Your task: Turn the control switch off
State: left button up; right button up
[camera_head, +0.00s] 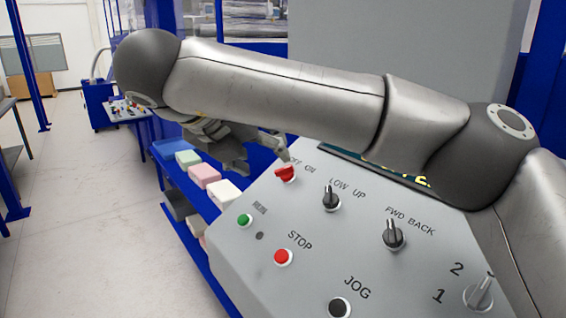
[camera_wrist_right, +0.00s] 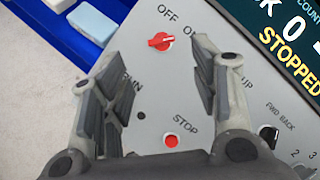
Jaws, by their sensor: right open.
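The control switch (camera_head: 286,173) is a red rotary knob under the OFF and ON labels, at the upper left of the grey control panel (camera_head: 240,285). In the right wrist view the red switch (camera_wrist_right: 161,41) sits beyond the fingertips, between the two fingers in the picture, with its white mark toward the right. My right gripper (camera_head: 240,160) is just left of the switch in the head view and looks apart from it. In the right wrist view my right gripper (camera_wrist_right: 150,75) is open and empty. My left gripper is not in view.
A black LOW/UP knob (camera_head: 331,198), a FWD/BACK knob (camera_head: 394,235), a green button (camera_head: 244,220) and a red STOP button (camera_head: 283,257) share the panel. A blue shelf (camera_head: 178,165) with foam blocks (camera_head: 204,175) stands to the left. A display (camera_wrist_right: 290,40) adjoins the panel.

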aim_at(283, 169)
jog(key=x, duration=0.5)
jog(key=shift+w+d+f+p, duration=0.15)
jog(key=shift+w+d+p, duration=0.15)
jog(key=shift+p, duration=0.1)
jog(key=x, duration=0.2)
jog(key=shift+w+f, duration=0.25)
jog(key=shift+w+d+f, duration=0.1)
jog(key=shift+f, duration=0.05)
jog(key=shift+w, duration=0.1)
jog(key=shift+f, duration=0.1)
jog(key=shift+c, duration=0.7)
jog(key=c, duration=0.9)
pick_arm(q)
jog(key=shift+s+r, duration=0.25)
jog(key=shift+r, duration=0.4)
